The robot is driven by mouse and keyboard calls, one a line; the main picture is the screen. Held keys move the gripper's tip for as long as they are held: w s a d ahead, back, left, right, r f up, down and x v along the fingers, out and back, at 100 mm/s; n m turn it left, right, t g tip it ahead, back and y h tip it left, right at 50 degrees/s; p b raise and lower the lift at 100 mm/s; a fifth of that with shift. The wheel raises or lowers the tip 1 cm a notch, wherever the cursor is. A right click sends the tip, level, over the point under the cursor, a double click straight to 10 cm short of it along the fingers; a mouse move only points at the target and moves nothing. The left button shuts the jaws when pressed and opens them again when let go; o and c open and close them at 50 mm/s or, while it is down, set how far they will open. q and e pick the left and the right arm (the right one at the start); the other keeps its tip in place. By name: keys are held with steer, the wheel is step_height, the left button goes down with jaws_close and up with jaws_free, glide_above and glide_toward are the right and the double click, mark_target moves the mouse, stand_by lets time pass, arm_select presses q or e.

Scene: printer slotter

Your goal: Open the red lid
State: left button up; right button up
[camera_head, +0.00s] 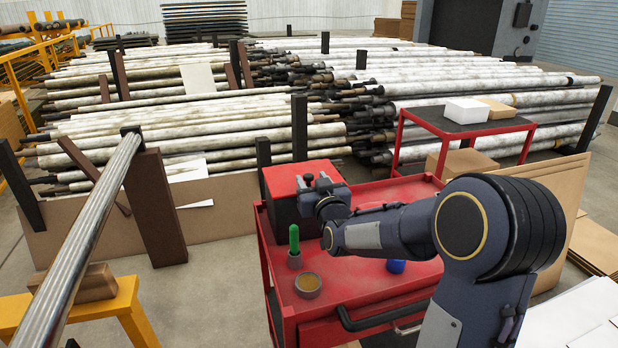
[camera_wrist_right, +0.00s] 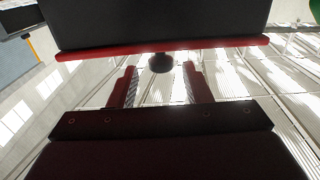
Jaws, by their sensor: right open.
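The red lid (camera_head: 288,177) lies flat on a dark box (camera_head: 286,208) on the red cart. In the right wrist view the lid shows as a thin red edge (camera_wrist_right: 100,52) along the dark box (camera_wrist_right: 160,22), with a dark round knob (camera_wrist_right: 161,62) on it. No contact is clear. My left gripper is out of view.
The red cart (camera_head: 370,290) also holds a green object (camera_head: 294,238) in a small cup, a round brown container (camera_head: 308,284) and a blue item (camera_head: 397,267). Another red cart (camera_head: 460,120) with boxes stands behind. A metal roller (camera_head: 85,235) lies at left.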

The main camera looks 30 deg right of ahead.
mark_target(310, 178)
steer(key=shift+x, duration=1.6)
steer(key=shift+a, duration=0.1)
steer(key=shift+c, duration=0.4)
jaws_close()
